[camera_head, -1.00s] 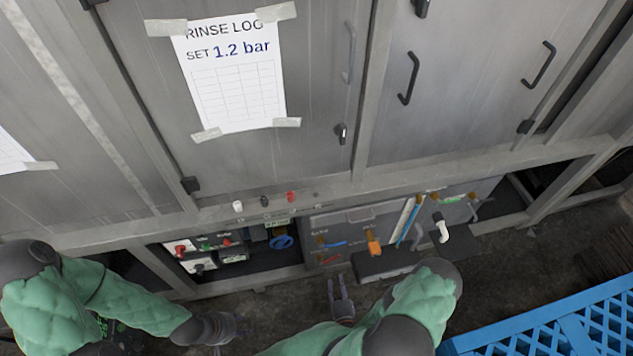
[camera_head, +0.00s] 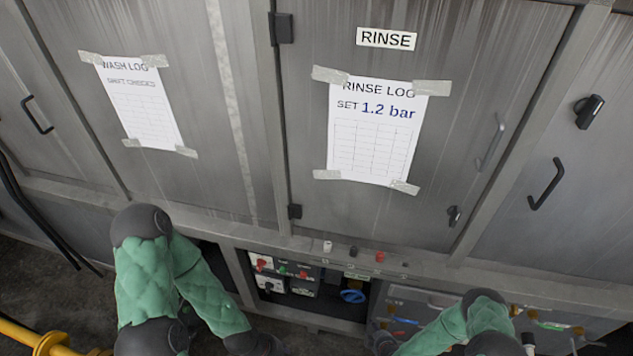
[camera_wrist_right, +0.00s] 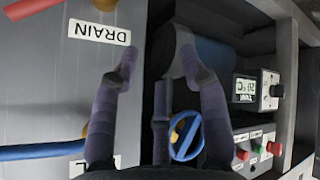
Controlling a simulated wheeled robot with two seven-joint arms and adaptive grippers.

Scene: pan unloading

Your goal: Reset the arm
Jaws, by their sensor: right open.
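My right gripper (camera_wrist_right: 158,65) is open in the right wrist view, its purple-grey fingers spread with nothing between them. In the head view it shows only as a small dark shape (camera_head: 382,342) at the bottom edge, in front of the lower cabinet. My right arm (camera_head: 470,322), in a green sleeve, comes in from the bottom right. My left arm (camera_head: 150,285), also green-sleeved, bends at the left. Its dark wrist (camera_head: 255,343) reaches the bottom edge, and the left fingers cannot be made out.
An open bay holds switch boxes (camera_head: 290,278) and a blue handwheel (camera_wrist_right: 187,136). A panel labelled DRAIN (camera_wrist_right: 98,32) stands beside it, with blue (camera_wrist_right: 40,151) and red pipes. Grey cabinet doors carry a rinse log (camera_head: 372,130) and a wash log (camera_head: 138,103). A yellow pipe (camera_head: 45,343) is at bottom left.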

